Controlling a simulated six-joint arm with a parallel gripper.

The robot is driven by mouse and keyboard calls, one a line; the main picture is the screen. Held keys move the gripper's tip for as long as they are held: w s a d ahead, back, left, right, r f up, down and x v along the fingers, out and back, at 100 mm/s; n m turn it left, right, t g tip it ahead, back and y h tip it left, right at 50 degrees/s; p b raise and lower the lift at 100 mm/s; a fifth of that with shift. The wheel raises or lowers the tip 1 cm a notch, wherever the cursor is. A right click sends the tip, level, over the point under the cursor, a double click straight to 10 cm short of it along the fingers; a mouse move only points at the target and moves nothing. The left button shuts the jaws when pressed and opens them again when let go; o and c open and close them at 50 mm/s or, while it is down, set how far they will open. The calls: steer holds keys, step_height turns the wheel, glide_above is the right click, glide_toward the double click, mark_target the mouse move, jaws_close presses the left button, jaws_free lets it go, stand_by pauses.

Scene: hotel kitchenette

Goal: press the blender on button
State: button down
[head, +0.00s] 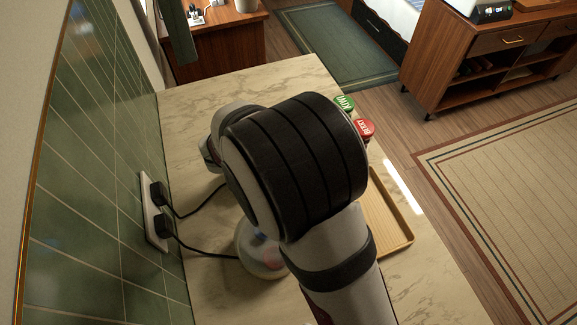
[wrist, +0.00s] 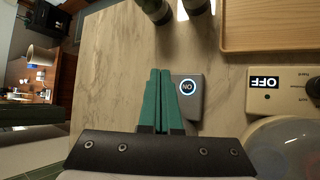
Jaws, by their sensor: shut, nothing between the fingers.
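In the wrist view, a small grey box (wrist: 190,108) carries a round dark button (wrist: 187,87) with a lit ring and "ON" upside down. My gripper (wrist: 160,72) is shut and empty, its teal fingers together just left of the button. I cannot tell its height above the counter or whether it touches the box. Right of the box is a pale appliance base (wrist: 257,104) with an upside-down "OFF" sign (wrist: 265,82) and a dark knob. A clear rounded jar (wrist: 285,145) is beside it, also partly visible in the head view (head: 250,262). My arm hides the gripper and button there.
A wooden tray (head: 404,241) lies near the counter's right edge. Green (head: 345,103) and red (head: 365,128) lidded containers stand beyond it. Two black plugs fill a wall outlet (head: 150,235) at left, with cords crossing the marble counter (head: 265,83), whose far end is clear.

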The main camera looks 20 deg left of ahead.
step_height(320, 180, down, 8)
steer(key=shift+f, duration=0.1)
stand_by(0.4)
steer(key=shift+f, duration=0.1)
stand_by(1.8)
steer(key=shift+f, duration=0.3)
steer(key=shift+f, duration=0.35)
stand_by(0.4)
stand_by(0.3)
steer(key=shift+r, duration=0.8)
steer(key=shift+r, duration=2.5)
